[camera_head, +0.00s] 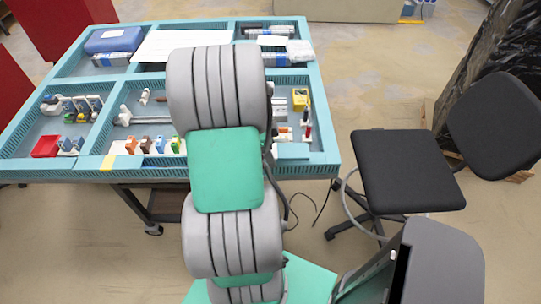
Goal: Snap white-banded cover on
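My own grey and green arm rises through the middle of the view and hides the centre of the table. My gripper is out of sight behind it. A row of small coloured blocks, including an orange one (131,145) and a blue one (160,145), stands along the table's front compartment, left of my arm. They are too small to tell which is a socket box or a cover, and I cannot make out a white-banded cover.
The teal-rimmed table (60,172) is split into compartments. A red bin (46,146) sits front left, a blue case (114,40) back left, a white sheet (180,45) at the back, a yellow item (300,98) at right. A black chair (405,170) stands right of the table.

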